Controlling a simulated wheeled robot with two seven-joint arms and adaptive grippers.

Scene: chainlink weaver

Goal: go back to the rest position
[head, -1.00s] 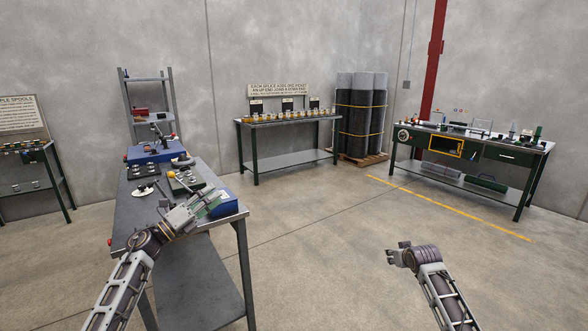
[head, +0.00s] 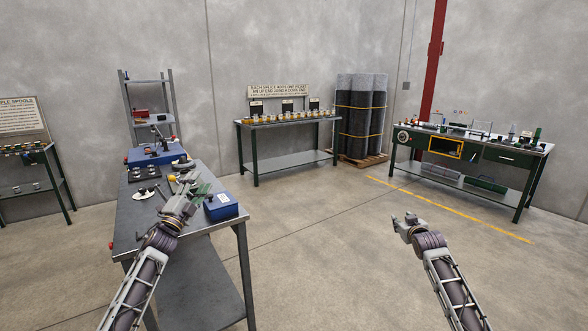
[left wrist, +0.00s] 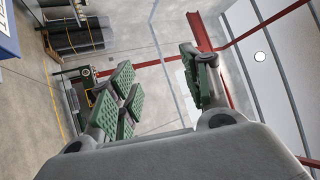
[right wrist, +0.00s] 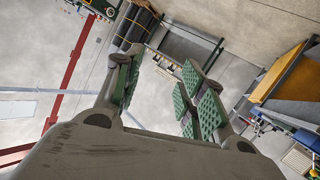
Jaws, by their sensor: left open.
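My left gripper (head: 190,185) is above the near workbench (head: 130,225), beside a blue box (head: 222,206). In the left wrist view its green-padded fingers (left wrist: 160,90) are spread apart with nothing between them. My right gripper (head: 405,224) is over bare floor to the right of the bench. In the right wrist view its green-padded fingers (right wrist: 160,95) are also apart and empty.
The near bench carries a blue machine (head: 155,155) and small dark trays (head: 143,172). A table with a row of small items (head: 285,120) stands at the wall, beside dark rolls (head: 360,115) on a pallet. A green bench (head: 470,150) is at right. The middle floor is clear.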

